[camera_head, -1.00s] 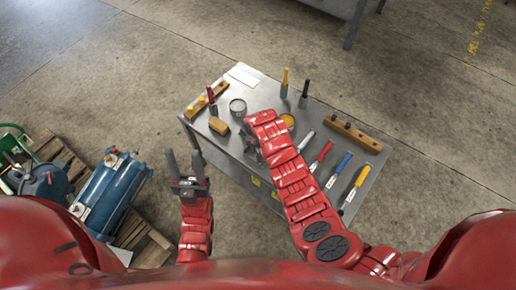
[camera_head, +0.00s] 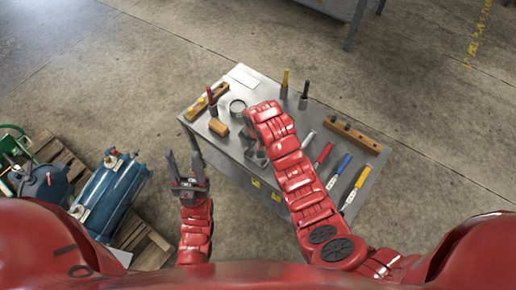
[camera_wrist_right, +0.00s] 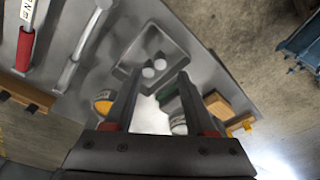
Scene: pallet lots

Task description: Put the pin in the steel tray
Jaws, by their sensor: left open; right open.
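A small steel tray (camera_wrist_right: 170,50) lies on the bench in the right wrist view, with two pale round pieces (camera_wrist_right: 153,67) in it. I cannot tell for certain which thing is the pin. My right gripper (camera_wrist_right: 160,73) is open, its fingers spread over the bench close to the tray's near edge, with nothing held between them. In the head view my right arm hides most of that gripper and the tray. My left gripper (camera_head: 183,157) is open and empty, off the bench's left side.
The steel bench (camera_head: 205,143) holds a round tin (camera_head: 237,108), a wooden block (camera_head: 218,127), a left wooden rack (camera_head: 207,101), a right wooden rack (camera_head: 352,136), upright tools and handled tools. A blue tank (camera_head: 112,185) stands on a pallet at the left.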

